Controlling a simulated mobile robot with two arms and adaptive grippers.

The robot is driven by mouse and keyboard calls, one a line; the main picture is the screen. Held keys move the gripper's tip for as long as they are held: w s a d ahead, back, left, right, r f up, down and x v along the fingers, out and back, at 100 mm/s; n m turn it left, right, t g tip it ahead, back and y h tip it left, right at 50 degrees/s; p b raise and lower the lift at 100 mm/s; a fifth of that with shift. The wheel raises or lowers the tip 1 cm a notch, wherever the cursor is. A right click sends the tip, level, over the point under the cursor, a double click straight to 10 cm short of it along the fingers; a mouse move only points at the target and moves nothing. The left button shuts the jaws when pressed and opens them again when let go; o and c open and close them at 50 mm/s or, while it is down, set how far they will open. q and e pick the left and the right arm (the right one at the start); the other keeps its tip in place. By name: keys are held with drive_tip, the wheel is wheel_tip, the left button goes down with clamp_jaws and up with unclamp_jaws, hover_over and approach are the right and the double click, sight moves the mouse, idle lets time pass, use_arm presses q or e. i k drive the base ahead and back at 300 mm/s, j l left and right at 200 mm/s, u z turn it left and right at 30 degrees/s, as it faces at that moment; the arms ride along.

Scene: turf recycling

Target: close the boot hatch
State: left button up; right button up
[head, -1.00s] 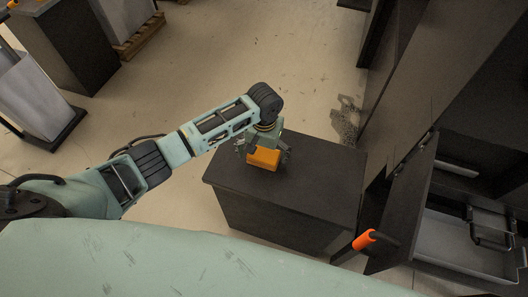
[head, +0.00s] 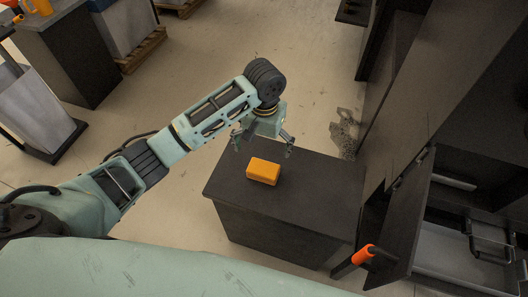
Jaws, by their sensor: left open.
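A dark hinged panel with an orange handle (head: 363,255) stands open at the right, and I take it to be the boot hatch (head: 408,215). Inside the opening beside it is a grey tray-like compartment (head: 455,258) with a metal handle. My left gripper (head: 263,145) is open and empty. It is above the far edge of a dark block-shaped stand, well to the left of the hatch and not touching it. My right gripper is not in view.
An orange block (head: 263,171) lies on top of the dark stand (head: 315,195), just below my left gripper. Dark and grey bins (head: 62,55) stand at the upper left, near a wooden pallet (head: 140,48). The floor beyond the stand is mostly clear.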

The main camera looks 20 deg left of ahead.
sight(394, 256)
drive_tip(key=z, duration=0.95)
drive_tip(key=k+l+u, duration=0.1)
drive_tip(key=u, duration=0.2)
drive_tip(key=l, duration=0.1)
